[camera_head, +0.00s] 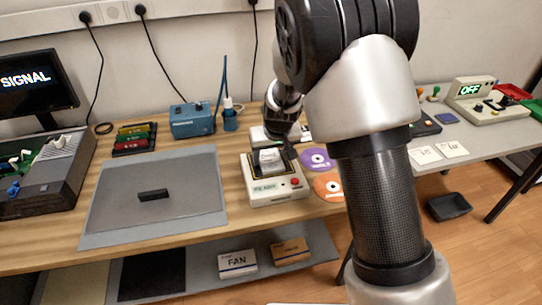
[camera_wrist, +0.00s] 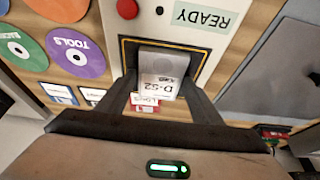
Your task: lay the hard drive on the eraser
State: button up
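The hard drive (camera_wrist: 162,80), a small grey block with a white label reading like "D-S2", is between the two fingers of my gripper (camera_wrist: 160,78). The fingers meet its sides. I take the eraser (camera_head: 272,190) to be the cream device with a red button and a green "READY" display; it also shows in the wrist view (camera_wrist: 158,22). The drive is over its dark, yellow-bordered top plate. I cannot tell whether the drive touches the plate. In the head view the drive (camera_head: 270,157) shows just below my gripper (camera_head: 277,148), whose fingers are partly hidden.
Purple (camera_head: 317,159) and orange (camera_head: 328,185) discs lie right of the eraser. A grey mat (camera_head: 110,205) with a small black block (camera_head: 153,195) lies left. A blue device (camera_head: 192,120) stands behind. Boxes (camera_head: 237,264) sit on the lower shelf.

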jog(key=shift+o, duration=1.1)
jog(key=shift+r, duration=0.3)
jog(key=s+d+r+p, duration=0.1)
jog(key=s+d+r, duration=0.2)
jog(key=s+r, duration=0.3)
jog(key=s+d+r+m+p, duration=0.1)
jog(key=s+d+r, duration=0.25)
jog(key=r, duration=0.45)
jog(key=s+d+r+p, duration=0.1)
jog(key=s+d+r, duration=0.2)
jog(key=s+r, duration=0.3)
jog(key=s+d+r+m, duration=0.1)
jog(key=s+d+r, duration=0.1)
jog(key=s, duration=0.5)
jog(key=s+d+r+m+t+h, duration=0.1)
jog(key=s+d+r, duration=0.1)
jog(key=s+d, duration=0.3)
jog(key=s, duration=0.3)
jog(key=shift+s+r, duration=0.1)
